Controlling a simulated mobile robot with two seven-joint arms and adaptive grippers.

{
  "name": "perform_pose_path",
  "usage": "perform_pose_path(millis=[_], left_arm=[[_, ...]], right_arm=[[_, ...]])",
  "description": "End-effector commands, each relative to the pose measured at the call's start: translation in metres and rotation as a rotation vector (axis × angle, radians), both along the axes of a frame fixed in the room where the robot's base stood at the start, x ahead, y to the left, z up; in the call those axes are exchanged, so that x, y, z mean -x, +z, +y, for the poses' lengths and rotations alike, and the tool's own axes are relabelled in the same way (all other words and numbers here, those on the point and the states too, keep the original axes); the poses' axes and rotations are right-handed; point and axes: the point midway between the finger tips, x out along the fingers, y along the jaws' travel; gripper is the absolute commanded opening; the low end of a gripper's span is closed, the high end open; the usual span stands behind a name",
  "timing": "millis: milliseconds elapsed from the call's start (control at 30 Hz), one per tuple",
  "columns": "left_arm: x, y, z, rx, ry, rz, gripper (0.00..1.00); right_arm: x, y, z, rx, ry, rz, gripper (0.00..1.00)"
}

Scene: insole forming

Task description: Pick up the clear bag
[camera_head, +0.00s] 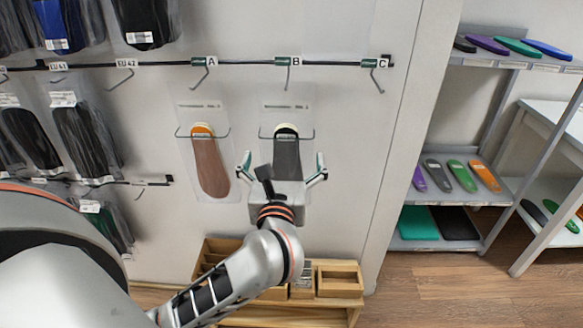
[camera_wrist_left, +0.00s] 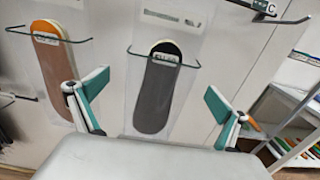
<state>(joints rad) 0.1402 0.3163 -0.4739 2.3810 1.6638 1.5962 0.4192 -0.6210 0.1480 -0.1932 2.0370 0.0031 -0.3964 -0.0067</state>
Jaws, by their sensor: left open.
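A clear bag (camera_head: 288,110) with a dark grey insole inside hangs on the wall, behind a wire holder under the label B. It also shows in the left wrist view (camera_wrist_left: 180,118), straight ahead between the fingers. A second clear bag (camera_head: 206,158) with a brown insole hangs to its left, and it shows at the left of the wrist view (camera_wrist_left: 57,85). My left gripper (camera_head: 284,168) is open and empty, in front of the grey insole's bag and covering its lower part. Its fingers are spread wide to either side of that insole in the wrist view (camera_wrist_left: 150,105). My right gripper is not in view.
A rail with hooks (camera_head: 250,63) runs along the wall above the bags. More bagged insoles (camera_head: 85,140) hang at the left. A wooden organizer (camera_head: 337,281) stands below. Shelves with colored insoles (camera_head: 450,190) are at the right, past a wall edge.

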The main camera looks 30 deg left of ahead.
Motion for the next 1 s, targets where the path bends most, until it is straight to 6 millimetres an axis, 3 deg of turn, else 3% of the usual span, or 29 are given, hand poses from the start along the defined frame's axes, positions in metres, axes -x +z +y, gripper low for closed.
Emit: perform_pose_path(millis=[600, 867, 900, 1000], left_arm=[[-0.062, 0.005, 0.034, -0.006, 0.003, 0.0, 1.0], [-0.065, 0.005, 0.036, -0.004, 0.003, 0.0, 1.0], [-0.065, 0.005, 0.036, -0.004, 0.003, 0.0, 0.97], [-0.065, 0.005, 0.036, -0.004, 0.003, 0.0, 0.71]], right_arm=[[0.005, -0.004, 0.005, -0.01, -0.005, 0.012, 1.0], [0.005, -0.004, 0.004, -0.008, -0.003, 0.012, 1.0], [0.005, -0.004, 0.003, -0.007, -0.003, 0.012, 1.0], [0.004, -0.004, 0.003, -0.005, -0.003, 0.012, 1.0]])
